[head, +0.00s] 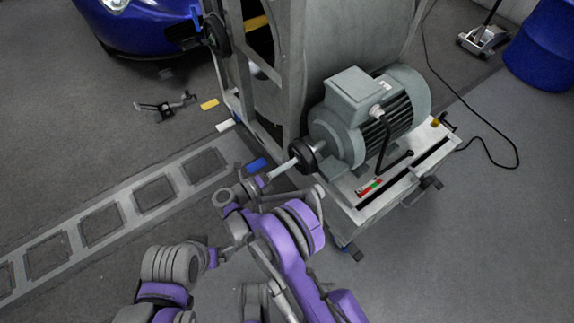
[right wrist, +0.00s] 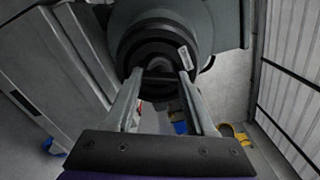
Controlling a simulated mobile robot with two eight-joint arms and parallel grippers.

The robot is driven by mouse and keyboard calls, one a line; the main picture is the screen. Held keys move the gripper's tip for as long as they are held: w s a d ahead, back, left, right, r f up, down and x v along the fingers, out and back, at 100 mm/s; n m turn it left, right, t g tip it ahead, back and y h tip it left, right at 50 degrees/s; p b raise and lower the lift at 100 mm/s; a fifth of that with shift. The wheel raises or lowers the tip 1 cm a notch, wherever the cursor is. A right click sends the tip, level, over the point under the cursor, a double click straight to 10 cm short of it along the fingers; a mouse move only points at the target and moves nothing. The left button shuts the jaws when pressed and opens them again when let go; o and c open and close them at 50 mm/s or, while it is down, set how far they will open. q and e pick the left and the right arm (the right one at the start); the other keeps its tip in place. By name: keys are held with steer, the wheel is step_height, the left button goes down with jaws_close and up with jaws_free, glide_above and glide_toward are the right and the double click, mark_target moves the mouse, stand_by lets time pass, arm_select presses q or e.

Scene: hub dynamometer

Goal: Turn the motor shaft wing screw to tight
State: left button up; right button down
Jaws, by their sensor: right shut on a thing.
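The grey-green motor (head: 368,118) sits on the test stand with its shaft end facing the lower left. A black round wing screw (head: 303,155) is on that shaft end; in the right wrist view its dark face (right wrist: 150,52) carries a small white label. My right gripper (head: 284,167) reaches it from the lower left, roughly in line with the shaft. In the right wrist view its two fingers (right wrist: 160,76) are on either side of a dark bar at the front of the screw, shut on it. The screw's exact angle is unclear. I cannot make out my left gripper.
The metal test stand (head: 390,190) bears a small red and green strip (head: 369,187) and a black lever. A blue car (head: 150,25) stands at the back left and a blue barrel (head: 543,45) at the back right. A black cable (head: 505,165) lies on the right floor.

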arm_select(q)
steer(key=shift+r, duration=0.2)
arm_select(e)
steer(key=m, duration=1.3)
steer(key=shift+w+r, duration=0.1)
steer(key=shift+m, duration=0.3)
steer(key=shift+c, duration=1.2)
jaws_free()
arm_select(q)
steer(key=shift+s, duration=0.1)
